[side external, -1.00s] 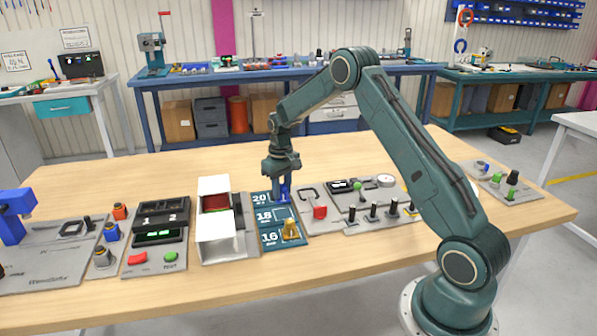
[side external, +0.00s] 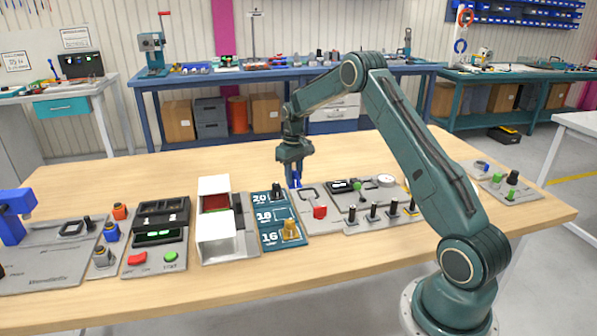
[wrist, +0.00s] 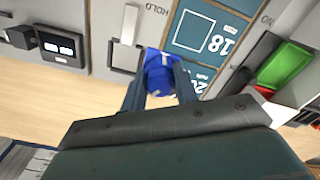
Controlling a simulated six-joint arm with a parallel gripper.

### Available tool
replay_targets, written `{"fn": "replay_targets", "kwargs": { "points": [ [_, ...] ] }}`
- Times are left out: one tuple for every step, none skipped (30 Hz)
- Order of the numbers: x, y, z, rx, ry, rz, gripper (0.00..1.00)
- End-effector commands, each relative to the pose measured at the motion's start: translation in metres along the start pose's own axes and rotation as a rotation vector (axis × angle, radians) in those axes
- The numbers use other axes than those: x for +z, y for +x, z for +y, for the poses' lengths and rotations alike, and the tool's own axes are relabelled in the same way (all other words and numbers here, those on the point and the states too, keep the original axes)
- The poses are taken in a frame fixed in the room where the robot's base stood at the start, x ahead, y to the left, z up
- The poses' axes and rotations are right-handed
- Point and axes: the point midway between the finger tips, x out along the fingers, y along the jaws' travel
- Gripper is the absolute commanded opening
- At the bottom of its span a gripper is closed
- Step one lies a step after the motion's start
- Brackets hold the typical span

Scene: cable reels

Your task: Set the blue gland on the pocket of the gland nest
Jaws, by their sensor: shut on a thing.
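The blue gland (side external: 297,180) is held upright between the fingers of my gripper (side external: 295,172), which is shut on it; the gland also shows in the wrist view (wrist: 160,70). The teal gland nest (side external: 260,217) has places marked 20, 18 and 16. A black gland (side external: 276,190) stands by the 20 mark and a brass-yellow gland (side external: 291,229) by the 16 mark. The 18 place (wrist: 196,31) shows as an empty square outline. My gripper is raised beside the nest's right edge in the side view, near the grey panel.
Bare wooden table (side external: 170,172) lies behind the row.

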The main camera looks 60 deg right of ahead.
Motion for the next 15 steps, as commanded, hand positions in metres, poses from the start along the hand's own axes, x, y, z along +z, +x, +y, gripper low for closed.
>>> {"fn": "replay_targets", "kwargs": {
  "points": [
    [-0.002, 0.001, 0.015, 0.001, 0.005, 0.002, 0.07],
    [-0.002, 0.001, 0.022, 0.001, 0.007, 0.002, 0.07],
    [-0.003, 0.002, 0.031, 0.0, 0.005, 0.0, 0.07],
    [-0.003, 0.002, 0.038, 0.0, 0.007, 0.001, 0.07],
    [-0.003, 0.002, 0.044, 0.001, 0.006, 0.002, 0.07],
    [-0.004, 0.002, 0.051, 0.0, 0.005, 0.002, 0.07],
    [-0.004, 0.002, 0.055, 0.0, 0.006, 0.001, 0.07],
    [-0.003, 0.003, 0.059, 0.0, 0.006, 0.0, 0.07],
    [-0.003, 0.003, 0.063, 0.0, 0.004, 0.0, 0.07],
    [-0.003, 0.003, 0.065, 0.0, 0.004, 0.001, 0.07],
    [-0.004, 0.003, 0.067, 0.0, 0.003, 0.001, 0.07],
    [-0.004, 0.003, 0.068, 0.0, 0.003, 0.001, 0.07],
    [-0.003, 0.003, 0.069, 0.0, 0.003, 0.001, 0.07],
    [-0.003, 0.003, 0.069, 0.0, 0.003, 0.001, 0.07],
    [-0.003, 0.003, 0.069, 0.0, 0.003, 0.001, 0.07]
  ]
}}
